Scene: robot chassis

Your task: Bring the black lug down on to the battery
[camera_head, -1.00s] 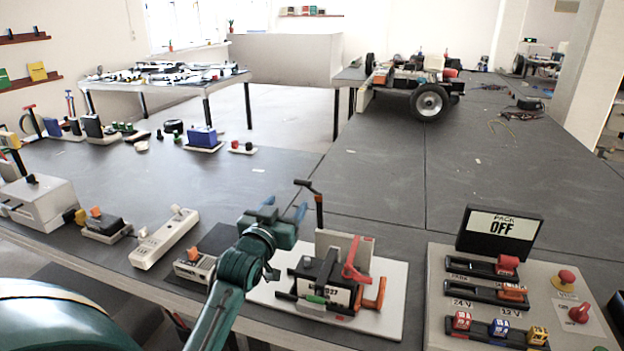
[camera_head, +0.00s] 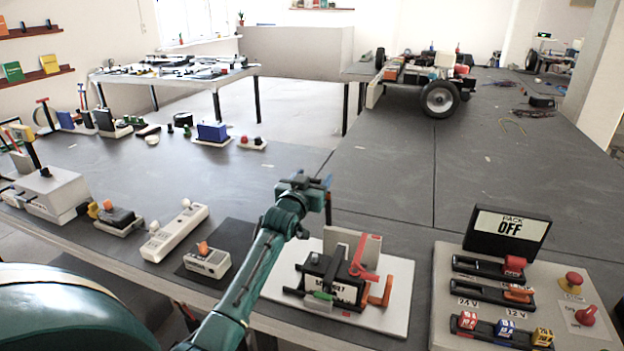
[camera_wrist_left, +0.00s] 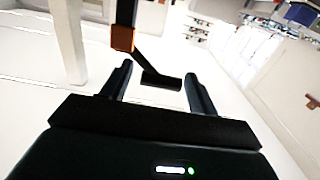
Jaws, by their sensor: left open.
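The battery (camera_head: 318,268) is a dark block with a white label on a white board, at the bottom middle of the head view. A red raised strap and an orange bracket are at its right side. My left gripper (camera_head: 314,182) is above and behind the battery, open. In the left wrist view, the black lug (camera_wrist_left: 160,80) at the end of a dark bar with an orange band lies between the open fingers of my left gripper (camera_wrist_left: 158,74). I cannot tell whether they touch it. In the head view, my gripper hides the lug. My right gripper is not in view.
A control panel (camera_head: 455,315) with a sign reading "PACK OFF" (camera_head: 508,232) stands to the right of the white board (camera_head: 395,318). A white power strip (camera_head: 175,232) and a small switch box (camera_head: 207,262) are to the left.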

